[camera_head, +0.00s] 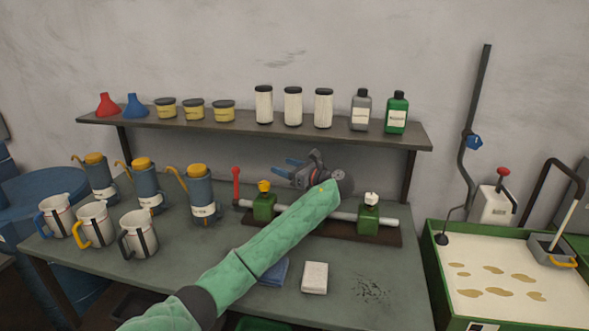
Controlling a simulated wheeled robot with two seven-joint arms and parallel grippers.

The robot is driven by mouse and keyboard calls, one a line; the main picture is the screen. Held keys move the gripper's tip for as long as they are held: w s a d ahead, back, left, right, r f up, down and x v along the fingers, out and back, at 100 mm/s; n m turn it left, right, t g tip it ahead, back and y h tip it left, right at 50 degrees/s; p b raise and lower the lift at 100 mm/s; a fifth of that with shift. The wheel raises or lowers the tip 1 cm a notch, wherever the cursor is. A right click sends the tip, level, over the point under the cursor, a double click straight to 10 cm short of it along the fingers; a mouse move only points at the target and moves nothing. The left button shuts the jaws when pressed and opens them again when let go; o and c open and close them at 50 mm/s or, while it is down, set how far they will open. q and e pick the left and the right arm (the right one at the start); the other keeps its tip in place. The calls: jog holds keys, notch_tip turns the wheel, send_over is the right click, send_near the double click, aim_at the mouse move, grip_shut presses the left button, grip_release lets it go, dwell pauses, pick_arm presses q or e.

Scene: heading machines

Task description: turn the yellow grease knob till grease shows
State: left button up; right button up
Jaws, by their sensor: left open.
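The yellow grease knob (264,186) sits on top of the left green block (264,207) on a low rail fixture on the bench. A white knob (371,198) tops the right green block (368,219). My left gripper (283,168) is open and empty. Its blue-tipped fingers point left, above and slightly right of the yellow knob in the picture, apart from it. My green-sleeved arm crosses in front of the fixture and hides part of its middle. I cannot make out any grease by the knob. My right gripper is out of view.
A red-handled lever (236,184) stands just left of the yellow knob. Several oil cans and jugs (140,232) crowd the bench's left. A shelf (230,128) with bottles and jars runs behind. A white block (315,277) and dark specks lie at the front.

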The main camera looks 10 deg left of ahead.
pick_arm(q)
jog(key=shift+s+d+r+b, duration=0.2)
jog(key=shift+d+r, duration=0.25)
jog(key=shift+d, duration=0.3)
jog(key=shift+s+d+r+b, duration=0.2)
jog(key=shift+d+r, duration=0.25)
jog(key=shift+d, duration=0.25)
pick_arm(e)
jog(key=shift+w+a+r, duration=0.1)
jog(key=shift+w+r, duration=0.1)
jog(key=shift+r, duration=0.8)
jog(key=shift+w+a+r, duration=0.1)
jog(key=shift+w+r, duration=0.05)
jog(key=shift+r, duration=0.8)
pick_arm(q)
jog(key=shift+c, duration=0.2)
